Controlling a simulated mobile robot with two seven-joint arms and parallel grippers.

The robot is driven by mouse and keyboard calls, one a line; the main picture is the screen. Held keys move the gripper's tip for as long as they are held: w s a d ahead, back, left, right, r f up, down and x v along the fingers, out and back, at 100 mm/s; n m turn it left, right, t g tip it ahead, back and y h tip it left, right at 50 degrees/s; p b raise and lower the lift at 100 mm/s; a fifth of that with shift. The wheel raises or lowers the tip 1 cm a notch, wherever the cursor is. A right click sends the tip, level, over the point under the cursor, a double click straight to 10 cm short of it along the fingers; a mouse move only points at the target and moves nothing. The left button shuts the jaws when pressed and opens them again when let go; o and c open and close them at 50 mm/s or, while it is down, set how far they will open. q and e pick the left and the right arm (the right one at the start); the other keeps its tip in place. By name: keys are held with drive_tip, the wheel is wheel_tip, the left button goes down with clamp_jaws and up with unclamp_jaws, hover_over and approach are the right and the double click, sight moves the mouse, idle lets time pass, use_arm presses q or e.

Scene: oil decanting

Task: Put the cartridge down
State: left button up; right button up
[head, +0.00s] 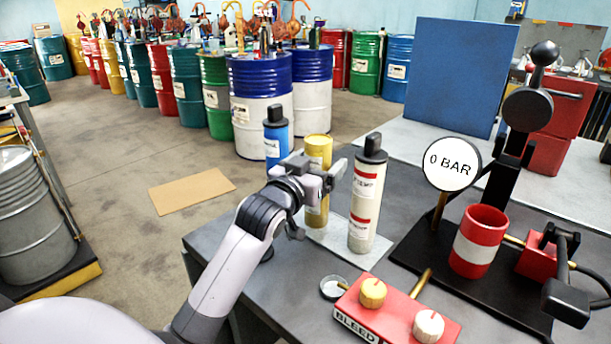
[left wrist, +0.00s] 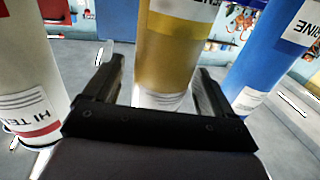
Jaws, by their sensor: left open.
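The yellow cartridge (head: 318,150) stands upright on a pale mat (head: 348,258) on the dark bench, and its lower body shows in the left wrist view (left wrist: 168,60). My left gripper (head: 318,180) is open, with one finger on either side of the yellow cartridge; it also shows in the left wrist view (left wrist: 160,90). Whether a finger still touches the cartridge I cannot tell. A white cartridge with red bands (head: 366,205) stands close on the right. A blue cartridge (head: 275,140) stands on the left, partly hidden by my arm. My right gripper is out of view.
A red "BLEED" block (head: 385,318) with two knobs sits at the bench front. A red-and-white cup (head: 478,240) and a "0 BAR" gauge (head: 453,165) stand on a black base at right. A blue panel (head: 460,75) rises behind. Coloured drums (head: 262,100) stand beyond.

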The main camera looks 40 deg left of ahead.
use_arm(q)
drive_tip(key=s+d, duration=0.1)
drive_tip(key=s, duration=1)
drive_tip(key=shift+s+d, duration=0.35)
drive_tip(key=shift+f, duration=0.1)
